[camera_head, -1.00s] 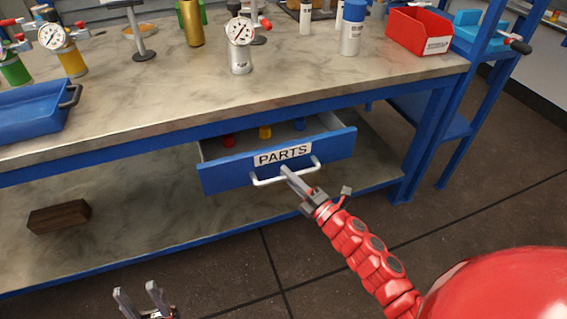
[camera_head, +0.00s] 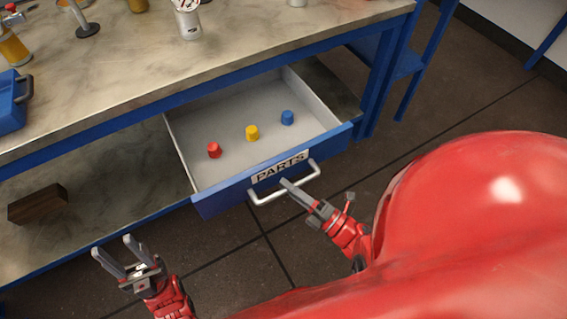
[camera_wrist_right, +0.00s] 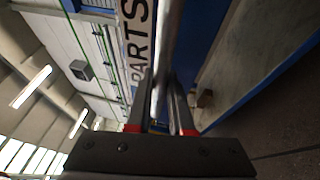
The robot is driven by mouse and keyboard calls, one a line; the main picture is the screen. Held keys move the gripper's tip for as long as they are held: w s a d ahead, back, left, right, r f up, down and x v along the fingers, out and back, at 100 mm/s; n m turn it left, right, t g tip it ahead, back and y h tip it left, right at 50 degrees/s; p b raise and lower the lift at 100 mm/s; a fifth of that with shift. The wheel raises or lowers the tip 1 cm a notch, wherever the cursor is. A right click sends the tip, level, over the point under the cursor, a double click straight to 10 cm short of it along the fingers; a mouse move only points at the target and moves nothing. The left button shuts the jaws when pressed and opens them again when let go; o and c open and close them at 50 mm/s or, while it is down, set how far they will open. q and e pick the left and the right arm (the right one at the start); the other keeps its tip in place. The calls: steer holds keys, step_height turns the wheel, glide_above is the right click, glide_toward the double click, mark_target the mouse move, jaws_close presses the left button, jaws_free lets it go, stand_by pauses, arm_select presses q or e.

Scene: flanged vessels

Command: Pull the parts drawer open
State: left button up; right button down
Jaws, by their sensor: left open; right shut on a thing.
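The parts drawer (camera_head: 222,196) has a blue front with a white PARTS label (camera_head: 280,168) and stands well out from under the bench. Red (camera_head: 214,150), yellow (camera_head: 252,133) and blue (camera_head: 287,117) pieces stand inside on its pale floor. My right gripper (camera_head: 290,188) is shut on the white drawer handle (camera_head: 268,198). In the right wrist view its fingers lie on both sides of the handle bar (camera_wrist_right: 160,95), beside the label. My left gripper (camera_head: 116,252) is open and empty, low at the left, apart from the drawer.
A dark brown block (camera_head: 38,203) lies on the lower shelf. Dark floor (camera_head: 225,260) is free in front of the drawer.

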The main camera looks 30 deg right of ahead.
steer(key=shift+s, duration=0.15)
steer(key=c, duration=0.8)
jaws_free()
steer(key=shift+d, duration=0.1)
steer(key=p+v, duration=0.3)
steer(key=v, duration=1.4)
steer(key=shift+s+p, duration=0.2)
steer(key=shift+p, duration=0.15)
steer(key=shift+f, duration=0.1)
